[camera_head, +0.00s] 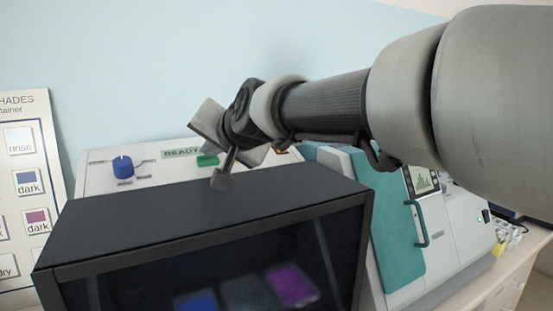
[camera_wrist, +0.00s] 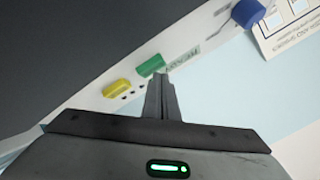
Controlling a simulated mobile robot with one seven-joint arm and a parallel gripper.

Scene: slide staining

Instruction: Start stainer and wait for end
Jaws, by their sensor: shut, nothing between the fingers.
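The stainer has a white control panel (camera_head: 95,181) behind a dark hood (camera_head: 205,222) with a glass front. The panel carries a blue knob (camera_head: 122,167), a green button (camera_head: 207,160) and a READY label (camera_head: 181,153). In the wrist view the green button (camera_wrist: 150,65) is just beyond the tips of my gripper (camera_wrist: 158,78), with a yellow button (camera_wrist: 118,88) to its left. My gripper (camera_head: 221,181) is shut and empty, pointing down at the panel near the green button. I cannot tell whether the tips touch it.
Blurred blue and magenta patches (camera_head: 292,284) show behind the hood's glass. A machine with a teal door (camera_head: 392,225) and a small screen (camera_head: 422,181) stands at the right. A shades chart (camera_head: 28,165) is at the left. My arm crosses above the hood.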

